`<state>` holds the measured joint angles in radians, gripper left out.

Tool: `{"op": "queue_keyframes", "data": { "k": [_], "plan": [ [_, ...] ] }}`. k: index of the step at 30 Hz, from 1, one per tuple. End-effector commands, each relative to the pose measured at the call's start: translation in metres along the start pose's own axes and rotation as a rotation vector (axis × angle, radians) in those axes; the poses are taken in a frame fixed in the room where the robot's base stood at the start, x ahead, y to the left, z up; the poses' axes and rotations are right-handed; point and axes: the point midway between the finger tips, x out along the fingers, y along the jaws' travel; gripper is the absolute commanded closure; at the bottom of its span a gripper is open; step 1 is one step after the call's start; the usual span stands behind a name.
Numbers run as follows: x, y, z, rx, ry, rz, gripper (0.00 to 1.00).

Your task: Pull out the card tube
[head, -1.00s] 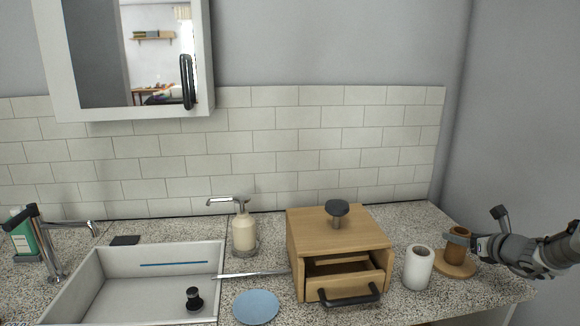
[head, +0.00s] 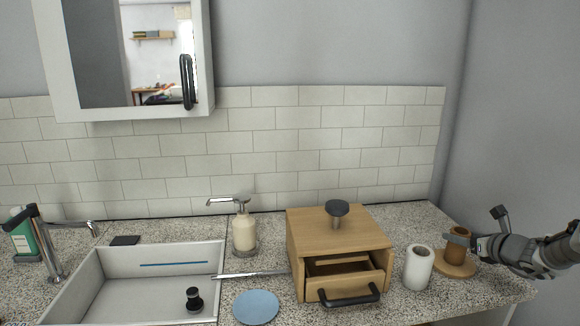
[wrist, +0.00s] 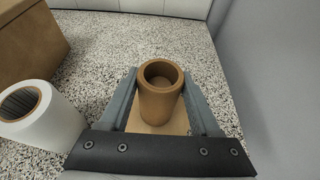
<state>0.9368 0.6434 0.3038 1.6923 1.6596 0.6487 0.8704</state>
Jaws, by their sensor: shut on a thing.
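The brown card tube (head: 459,232) stands upright on a round wooden base (head: 455,266) at the right end of the counter. In the wrist view the card tube (wrist: 160,92) shows its open, hollow top, with part of the wooden base (wrist: 150,127) below it. My gripper (head: 459,239) reaches in from the right. In the wrist view my gripper (wrist: 159,84) has one finger on each side of the tube and is shut on it. The tube's lower end still meets the base, as far as I can see.
A white hollow cylinder (head: 418,268) stands close to the left of the base; it also shows in the wrist view (wrist: 40,115). Left of it is a wooden box (head: 305,243) with an open drawer (head: 345,290). The grey wall (head: 520,120) is close on the right.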

Motion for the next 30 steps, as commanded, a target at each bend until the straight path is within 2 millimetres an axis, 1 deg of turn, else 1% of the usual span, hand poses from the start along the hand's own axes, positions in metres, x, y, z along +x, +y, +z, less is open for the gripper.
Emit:
{"op": "queue_keyframes", "data": {
  "k": [26, 30],
  "plan": [
    [-0.0016, 0.0000, 0.0040, -0.001, -0.001, 0.000, 1.00],
    [-0.0029, 0.0000, 0.0073, -0.001, -0.001, 0.000, 1.00]
  ]
}}
